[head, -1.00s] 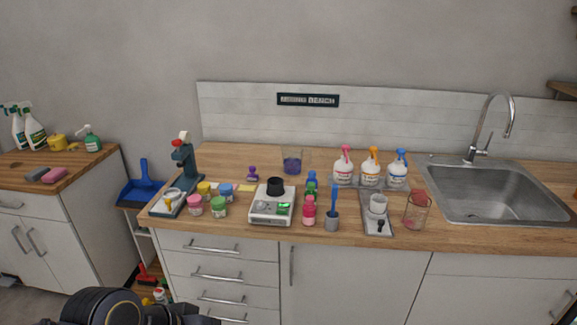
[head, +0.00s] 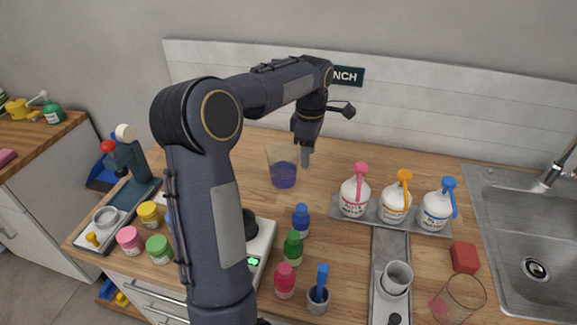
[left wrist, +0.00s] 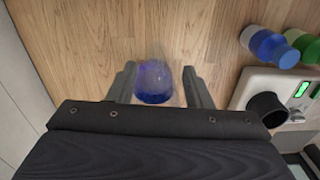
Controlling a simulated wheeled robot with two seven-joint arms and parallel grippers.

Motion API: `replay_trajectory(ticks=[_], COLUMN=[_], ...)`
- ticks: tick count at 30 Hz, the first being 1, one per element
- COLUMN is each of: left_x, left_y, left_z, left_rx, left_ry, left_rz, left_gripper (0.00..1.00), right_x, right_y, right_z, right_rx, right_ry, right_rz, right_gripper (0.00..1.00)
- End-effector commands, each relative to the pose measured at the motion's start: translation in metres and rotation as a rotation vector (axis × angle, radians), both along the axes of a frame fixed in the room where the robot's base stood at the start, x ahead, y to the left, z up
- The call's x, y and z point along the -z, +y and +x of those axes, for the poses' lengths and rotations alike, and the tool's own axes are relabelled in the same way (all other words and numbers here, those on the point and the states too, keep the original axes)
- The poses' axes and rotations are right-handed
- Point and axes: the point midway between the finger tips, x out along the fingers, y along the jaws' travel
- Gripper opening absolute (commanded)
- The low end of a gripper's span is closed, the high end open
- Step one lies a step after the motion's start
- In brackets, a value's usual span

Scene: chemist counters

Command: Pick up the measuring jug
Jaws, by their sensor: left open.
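The measuring jug (head: 283,173) is a clear vessel with blue-purple liquid in it. It stands upright on the wooden counter toward the back wall. My left gripper (head: 305,156) points down close to the right of the jug in the head view; it is open. In the left wrist view the jug (left wrist: 153,83) shows between the two spread fingers of my left gripper (left wrist: 159,78). I cannot tell whether a finger touches it. My right gripper is not in view.
A scale (head: 262,248) and small bottles, such as a blue-capped one (head: 301,222), stand nearer the front. White pump bottles (head: 354,196) stand on a grey tray to the right. The wooden counter around the jug (head: 250,160) is clear.

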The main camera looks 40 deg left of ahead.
Motion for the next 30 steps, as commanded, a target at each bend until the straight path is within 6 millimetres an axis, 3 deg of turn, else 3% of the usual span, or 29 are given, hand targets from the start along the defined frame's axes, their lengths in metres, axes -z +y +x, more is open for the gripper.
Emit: replay_trajectory(ticks=[9, 19, 27, 30], left_x=[0.044, 0.051, 0.05, 0.05], left_y=[-0.002, -0.002, -0.002, -0.002], left_z=[0.006, 0.007, 0.007, 0.007], left_rx=[0.003, 0.004, 0.004, 0.004], left_ry=[0.001, -0.001, -0.001, -0.001], left_rz=[-0.002, 0.0, 0.0, 0.0], left_gripper=[0.45, 0.44, 0.09, 0.0], right_x=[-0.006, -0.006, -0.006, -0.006], right_y=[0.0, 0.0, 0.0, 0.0], right_z=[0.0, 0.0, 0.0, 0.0], right_rx=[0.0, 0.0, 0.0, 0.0], right_ry=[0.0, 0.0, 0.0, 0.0], right_rz=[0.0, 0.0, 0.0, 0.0], right_gripper=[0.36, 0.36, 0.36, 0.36])
